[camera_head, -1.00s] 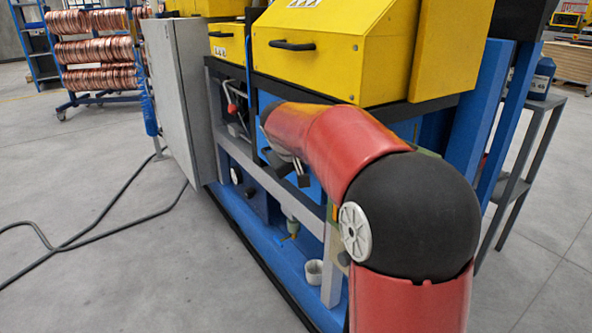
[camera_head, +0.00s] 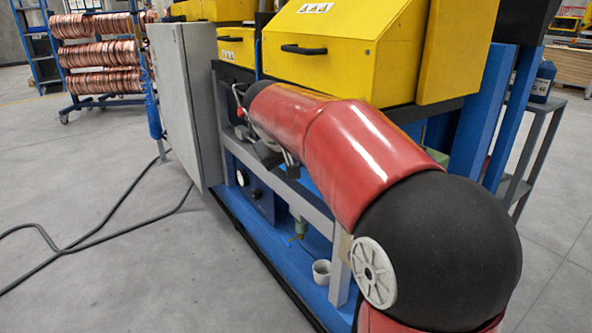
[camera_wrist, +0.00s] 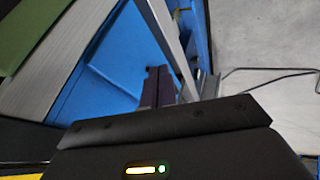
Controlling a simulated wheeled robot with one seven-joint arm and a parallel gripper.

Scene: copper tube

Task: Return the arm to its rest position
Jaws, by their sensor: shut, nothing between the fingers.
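My red and black arm (camera_head: 350,150) is bent at its big dark elbow joint and reaches across the front of the yellow and blue machine (camera_head: 340,45). In the head view my gripper (camera_head: 270,158) is small, dark and partly hidden by the forearm, in front of the machine's lower frame. In the wrist view the gripper's two dark fingers (camera_wrist: 158,82) stand close together, shut and holding nothing. Blue panels and grey bars of the machine show around and behind them.
A grey cabinet (camera_head: 180,105) stands at the machine's left end. A rack of copper coils (camera_head: 100,55) is farther back. Black cables (camera_head: 75,245) lie on the open floor to the left. A white cup (camera_head: 321,272) sits on the blue base. A grey stand (camera_head: 530,150) is at right.

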